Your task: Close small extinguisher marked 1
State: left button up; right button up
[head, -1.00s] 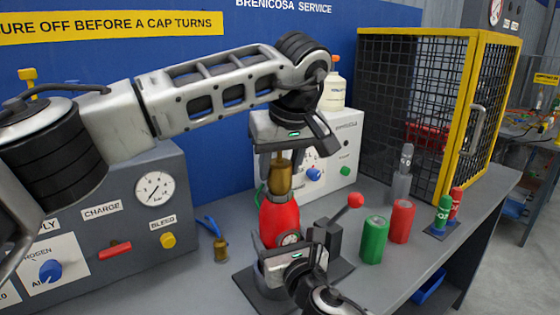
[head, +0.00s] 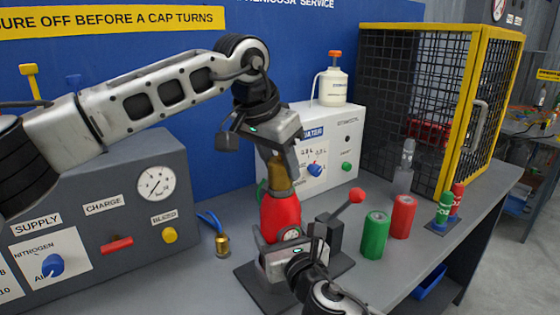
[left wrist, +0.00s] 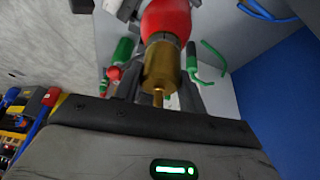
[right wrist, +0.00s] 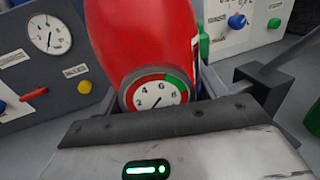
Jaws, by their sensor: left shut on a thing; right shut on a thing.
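The small red extinguisher (head: 281,214) stands on a dark base plate (head: 262,292) on the bench; I cannot read a number on it. My left gripper (head: 276,152) is above, shut on the cap. In the left wrist view the brass cap (left wrist: 161,66) is between the fingers, against the red extinguisher (left wrist: 166,18). My right gripper (head: 280,250) is shut on the lower body. The right wrist view shows the extinguisher's gauge (right wrist: 155,92) between the fingers, partly hidden below by the gripper.
A lever with a red knob (head: 356,196) stands close right of the extinguisher. Green (head: 375,236) and red (head: 402,217) cylinders stand beyond it. A mesh cage (head: 420,110) stands behind right.

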jog(key=shift+f, duration=0.2)
pick_arm(q)
jog(key=o, duration=1.1)
jog(key=shift+r, duration=2.3)
jog(key=o, duration=0.6)
